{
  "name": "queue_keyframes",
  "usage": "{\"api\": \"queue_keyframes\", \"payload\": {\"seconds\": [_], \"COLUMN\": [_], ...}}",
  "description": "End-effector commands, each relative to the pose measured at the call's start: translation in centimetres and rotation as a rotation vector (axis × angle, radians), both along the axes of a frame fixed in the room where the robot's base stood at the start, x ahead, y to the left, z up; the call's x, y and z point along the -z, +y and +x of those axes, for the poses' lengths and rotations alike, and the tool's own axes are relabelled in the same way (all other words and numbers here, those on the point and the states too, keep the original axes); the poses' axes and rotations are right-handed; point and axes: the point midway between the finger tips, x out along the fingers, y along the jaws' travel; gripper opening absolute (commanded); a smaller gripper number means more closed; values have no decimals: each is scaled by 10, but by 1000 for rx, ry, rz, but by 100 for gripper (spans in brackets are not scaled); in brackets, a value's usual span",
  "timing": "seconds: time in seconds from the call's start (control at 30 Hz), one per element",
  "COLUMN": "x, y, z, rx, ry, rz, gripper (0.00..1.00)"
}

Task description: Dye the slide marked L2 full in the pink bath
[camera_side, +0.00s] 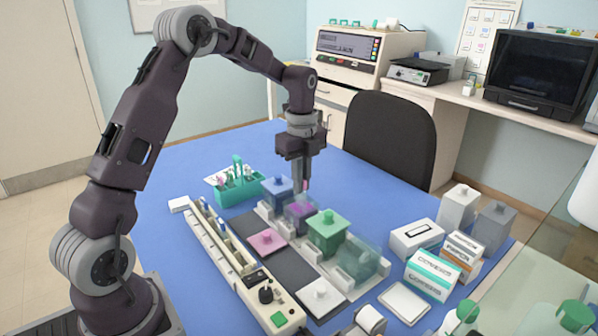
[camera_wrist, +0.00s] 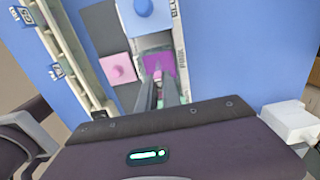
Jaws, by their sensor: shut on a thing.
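My gripper (camera_side: 303,188) points straight down over the open pink bath (camera_side: 300,209), a glass jar of purple-magenta liquid. It is shut on a thin slide (camera_wrist: 157,75), of which only a small pinkish part shows between the fingers in the wrist view. The slide's mark cannot be read. Its lower part seems to be down in the bath (camera_wrist: 158,60), but the depth is hard to tell. The pink lid (camera_side: 267,241) lies off the bath on a dark mat to its left, and also shows in the wrist view (camera_wrist: 118,68).
A blue-lidded bath (camera_side: 277,188) and a green-lidded bath (camera_side: 328,230) flank the pink one. A clear bath (camera_side: 358,259) and a white lid (camera_side: 321,294) are nearer. A long slide holder (camera_side: 222,252) and teal rack (camera_side: 238,189) stand left; boxes (camera_side: 433,275) right.

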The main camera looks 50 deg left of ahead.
Motion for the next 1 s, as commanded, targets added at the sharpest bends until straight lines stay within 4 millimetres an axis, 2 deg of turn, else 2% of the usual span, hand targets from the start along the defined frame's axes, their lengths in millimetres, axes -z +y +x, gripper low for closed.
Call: {"api": "queue_keyframes", "payload": {"seconds": [0.3,0.5,1.0], "x": [32,44,46], "y": [0,0,0], "z": [0,0,0], "rx": [0,0,0], "ry": [1,0,-1], "rz": [-1,-1,0], "gripper": [0,0,0]}}
